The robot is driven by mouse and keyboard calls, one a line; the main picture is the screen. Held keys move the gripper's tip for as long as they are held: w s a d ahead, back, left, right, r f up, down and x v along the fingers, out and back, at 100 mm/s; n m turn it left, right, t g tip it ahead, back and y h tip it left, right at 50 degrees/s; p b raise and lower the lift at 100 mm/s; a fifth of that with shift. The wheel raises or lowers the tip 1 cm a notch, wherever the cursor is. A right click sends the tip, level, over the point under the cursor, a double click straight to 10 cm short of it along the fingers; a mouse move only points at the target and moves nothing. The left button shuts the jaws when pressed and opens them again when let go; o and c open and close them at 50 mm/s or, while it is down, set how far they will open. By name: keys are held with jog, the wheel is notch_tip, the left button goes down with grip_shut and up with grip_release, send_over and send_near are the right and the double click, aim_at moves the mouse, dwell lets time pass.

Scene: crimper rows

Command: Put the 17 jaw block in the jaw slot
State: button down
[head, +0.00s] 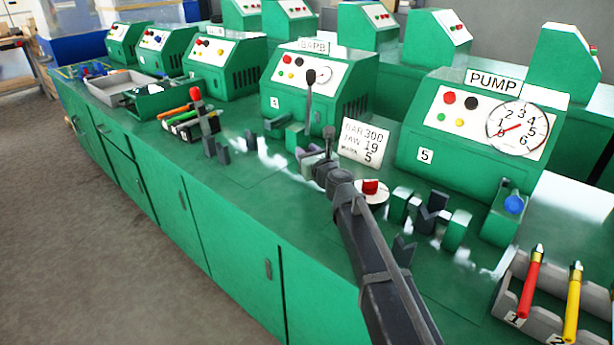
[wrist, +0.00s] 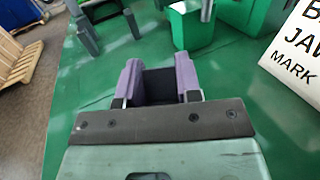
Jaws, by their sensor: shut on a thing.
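My gripper (head: 318,168) is low over the green bench, in front of the sign card. Green fixture blocks (head: 297,138) stand just beyond the gripper, below a dark lever. I cannot make out the jaw slot.
The sign card (head: 362,143) reads BAR 300, JAW 19, MARK 5. Dark notched blocks (head: 432,213) and green blocks (head: 455,230) stand to the right, past a red button (head: 370,187). More dark blocks (head: 216,150) stand to the left. A marker tray (head: 545,320) is at the front right.

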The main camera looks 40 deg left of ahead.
notch_tip(320, 180, down, 4)
jog(key=b, duration=0.3)
jog(key=shift+f+b, duration=0.25)
jog(key=shift+b, duration=0.15)
jog(key=shift+r, duration=0.3)
jog(key=shift+f, duration=0.3)
jog(key=c, duration=0.8)
grip_release()
jog(key=shift+r, duration=0.15)
jog(key=shift+r+p, duration=0.3)
jog(key=shift+p, duration=0.1)
jog(key=v, duration=0.7)
jog(key=shift+s+d+f, duration=0.15)
jog(key=shift+d, duration=0.1)
jog(key=o, duration=0.4)
jog(key=shift+c, duration=0.2)
